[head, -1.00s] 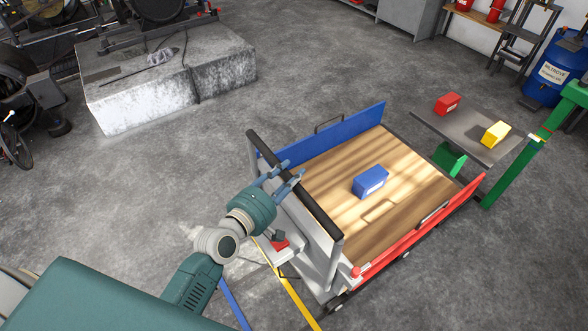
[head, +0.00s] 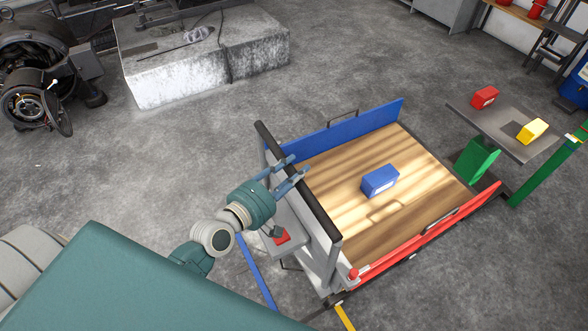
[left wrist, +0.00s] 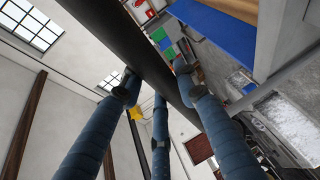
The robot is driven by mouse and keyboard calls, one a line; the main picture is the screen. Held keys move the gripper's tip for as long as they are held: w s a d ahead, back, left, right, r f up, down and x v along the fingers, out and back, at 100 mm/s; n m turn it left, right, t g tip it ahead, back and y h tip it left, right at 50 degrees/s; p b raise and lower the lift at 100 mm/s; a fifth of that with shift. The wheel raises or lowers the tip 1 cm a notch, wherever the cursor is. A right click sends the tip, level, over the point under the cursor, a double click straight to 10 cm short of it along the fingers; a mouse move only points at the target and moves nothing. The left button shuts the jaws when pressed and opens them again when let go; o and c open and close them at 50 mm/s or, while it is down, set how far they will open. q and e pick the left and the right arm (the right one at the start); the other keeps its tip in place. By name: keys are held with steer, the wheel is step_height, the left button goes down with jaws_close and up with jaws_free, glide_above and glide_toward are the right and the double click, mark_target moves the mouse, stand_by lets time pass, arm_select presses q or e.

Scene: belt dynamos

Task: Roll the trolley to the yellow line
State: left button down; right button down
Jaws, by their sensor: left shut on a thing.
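The trolley has a wooden deck (head: 425,165), a blue far side panel (head: 345,130), a red near side panel (head: 430,232) and a grey handle end with a black handle bar (head: 322,218). My left gripper (head: 296,169) is shut on this bar, near its middle. In the left wrist view, my gripper's fingers (left wrist: 157,88) close around the dark bar (left wrist: 112,38). My right gripper is out of view.
A blue box (head: 380,181) rides on the deck. A blue floor line (head: 258,275) runs just left of the handle end. A table (head: 500,128) with a red box (head: 484,97) and yellow box (head: 532,131) stands right. A concrete block (head: 205,65) stands behind.

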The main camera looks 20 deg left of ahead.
arm_select(q)
steer(key=shift+s+d+f, duration=0.1)
steer(key=shift+f, duration=0.1)
steer(key=c, duration=1.5)
jaws_free()
steer(key=shift+o, duration=1.2)
steer(key=shift+r, duration=0.1)
steer(key=v, duration=1.2)
